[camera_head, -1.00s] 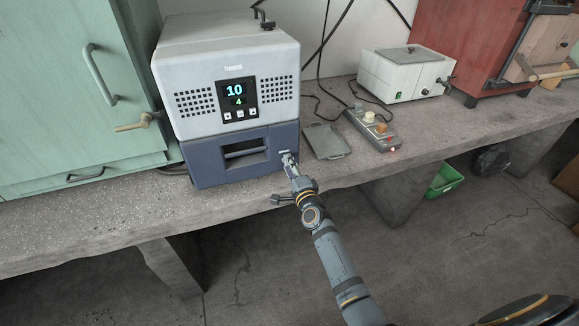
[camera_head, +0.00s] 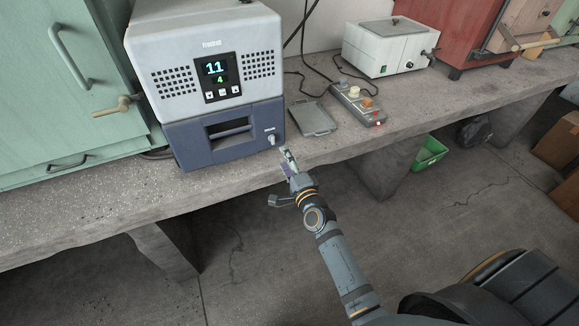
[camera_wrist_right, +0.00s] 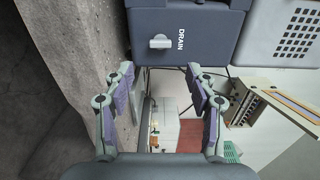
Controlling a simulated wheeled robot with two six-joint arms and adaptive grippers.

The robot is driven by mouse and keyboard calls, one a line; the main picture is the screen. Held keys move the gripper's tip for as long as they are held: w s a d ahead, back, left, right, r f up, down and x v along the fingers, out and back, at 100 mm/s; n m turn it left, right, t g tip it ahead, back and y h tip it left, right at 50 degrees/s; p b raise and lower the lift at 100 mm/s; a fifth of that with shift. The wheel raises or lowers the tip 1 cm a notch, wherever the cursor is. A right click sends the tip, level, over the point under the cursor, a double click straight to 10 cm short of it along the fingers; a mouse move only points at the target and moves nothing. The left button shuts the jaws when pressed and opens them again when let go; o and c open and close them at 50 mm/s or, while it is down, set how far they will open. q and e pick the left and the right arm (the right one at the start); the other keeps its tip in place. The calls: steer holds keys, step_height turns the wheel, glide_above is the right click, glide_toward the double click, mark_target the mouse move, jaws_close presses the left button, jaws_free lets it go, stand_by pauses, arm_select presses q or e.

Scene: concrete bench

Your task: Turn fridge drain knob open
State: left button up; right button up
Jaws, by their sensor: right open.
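The fridge unit (camera_head: 203,65) is a light grey box with a lit display reading 11 and 4, above a dark blue lower part (camera_head: 192,147) with a handle slot. My right gripper (camera_head: 287,153) is open and empty, just right of and apart from the knob. In the wrist view its fingers (camera_wrist_right: 160,76) stand apart, with the knob beyond them. My left gripper is out of view.
A grey tray (camera_head: 313,119) and a control box with knobs (camera_head: 358,103) lie right of the fridge on the concrete bench (camera_head: 90,205). A white bath unit (camera_head: 385,47) stands behind. A green cabinet (camera_head: 55,80) is at the left.

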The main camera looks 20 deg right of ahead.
steer(key=s, duration=0.3)
steer(key=shift+s+d, duration=0.1)
steer(key=shift+s, duration=0.3)
steer(key=s+d+f+n+g+p, duration=0.1)
steer(key=s+f+n+g+p, duration=0.35)
steer(key=f, duration=0.85)
steer(key=s+f+n+g+p, duration=0.2)
steer(key=s+f+n+g, duration=0.25)
steer(key=s+f, duration=0.6)
steer(key=s+d+f+n+g+p, duration=0.1)
steer(key=s+d+f+n+g, duration=0.1)
steer(key=s+f, duration=0.3)
steer(key=s+d+f+n+g+h+p, duration=0.1)
steer(key=s+d+f+n+g+p, duration=0.1)
steer(key=s, duration=1.2)
steer(key=s+d+f+n+g+p, duration=0.2)
steer(key=s+f+n, duration=0.3)
steer(key=s+f, duration=0.3)
steer(key=shift+s+d+f+g, duration=0.25)
steer(key=shift+s+d+g, duration=0.2)
steer(key=shift+s+g, duration=0.65)
steer(key=shift+s, duration=0.1)
